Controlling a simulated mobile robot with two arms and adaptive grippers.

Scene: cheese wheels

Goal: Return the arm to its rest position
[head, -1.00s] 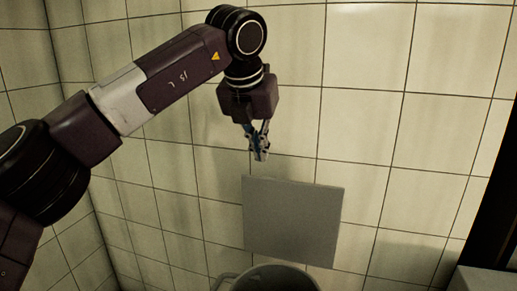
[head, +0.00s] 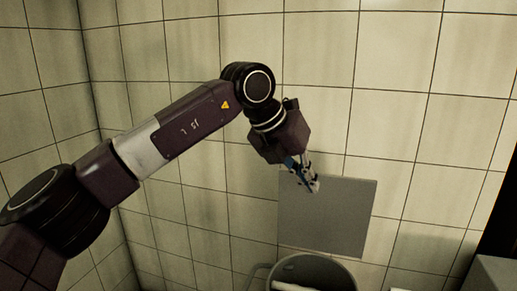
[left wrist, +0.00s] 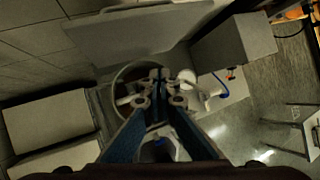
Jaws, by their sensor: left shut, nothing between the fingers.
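My left arm comes in from the left in the head view, and my left gripper (head: 314,186) hangs from it, tilted down to the right. It is in front of a grey square panel (head: 335,225) by the tiled wall. The gripper's fingers are together with nothing between them. In the left wrist view the fingers (left wrist: 158,100) point down over a round grey bin (left wrist: 122,80), apart from it. My right gripper is in neither view.
The round bin (head: 345,275) stands below the panel, with something pale inside. Tiled walls (head: 420,60) close off the back and left. In the left wrist view, a grey box (left wrist: 235,50) stands at upper right and pale blocks (left wrist: 50,120) lie at left. Open floor (left wrist: 265,110) shows at right.

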